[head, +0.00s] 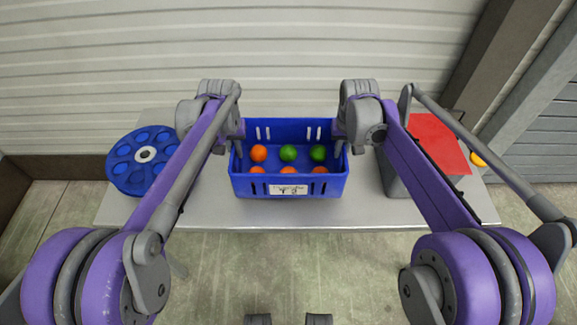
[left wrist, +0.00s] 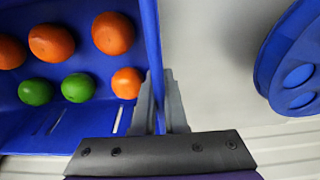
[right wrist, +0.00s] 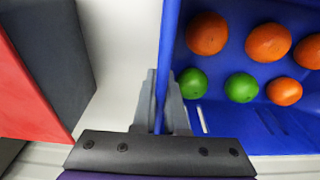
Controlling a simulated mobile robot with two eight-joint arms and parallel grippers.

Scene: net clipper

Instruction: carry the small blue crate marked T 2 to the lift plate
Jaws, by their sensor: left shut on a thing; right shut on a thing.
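The small blue crate (head: 240,187) is in the middle of the head view, over the grey table, with several orange and green round fruits in it. Its front bears a white label (head: 288,190) with dark marks too small to read surely. My left gripper (head: 238,137) is shut on the crate's left wall, which also shows in the left wrist view (left wrist: 151,35). My right gripper (head: 340,138) is shut on its right wall, also in the right wrist view (right wrist: 169,35). The crate looks level; I cannot tell whether it touches the table. I cannot identify the lift plate.
On the grey table (head: 230,217), a blue slotted disc (head: 122,172) is at the left. A dark grey box (head: 398,178) with a red top (head: 436,140) is at the right, with a yellow thing (head: 479,159) beyond it. A ribbed wall is behind.

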